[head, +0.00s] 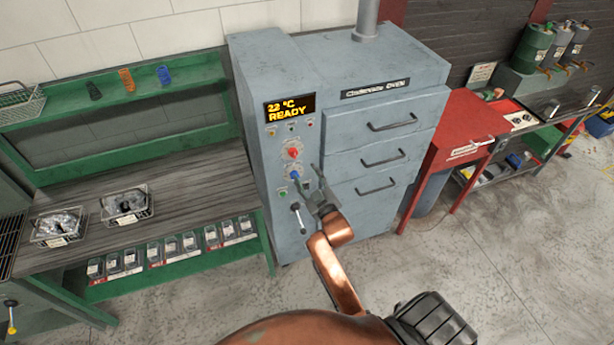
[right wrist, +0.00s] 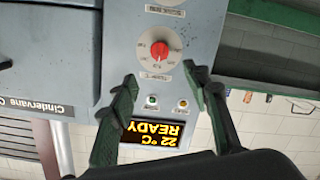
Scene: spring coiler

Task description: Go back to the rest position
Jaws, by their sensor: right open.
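My right gripper (head: 318,185) is raised in front of the grey oven (head: 262,215), near its control panel. Its two green-grey fingers are apart and nothing is between them; the right wrist view shows the open fingers (right wrist: 160,95) too. That view is upside down and shows a red knob (right wrist: 159,50) and the lit display (right wrist: 153,133) reading 22 °C READY beyond the fingers. In the head view the display (head: 290,108) sits above the red knob (head: 292,153), a blue knob (head: 294,175) and a lever (head: 298,218). I cannot tell whether the gripper touches the panel. My left gripper is out of view.
The oven's three drawers (head: 385,158) look shut. A green workbench (head: 262,230) with two wire baskets (head: 125,205) stands at left. A red bench (head: 465,125) stands at right, with several canisters (head: 532,48) behind. The concrete floor (head: 480,255) is clear at lower right.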

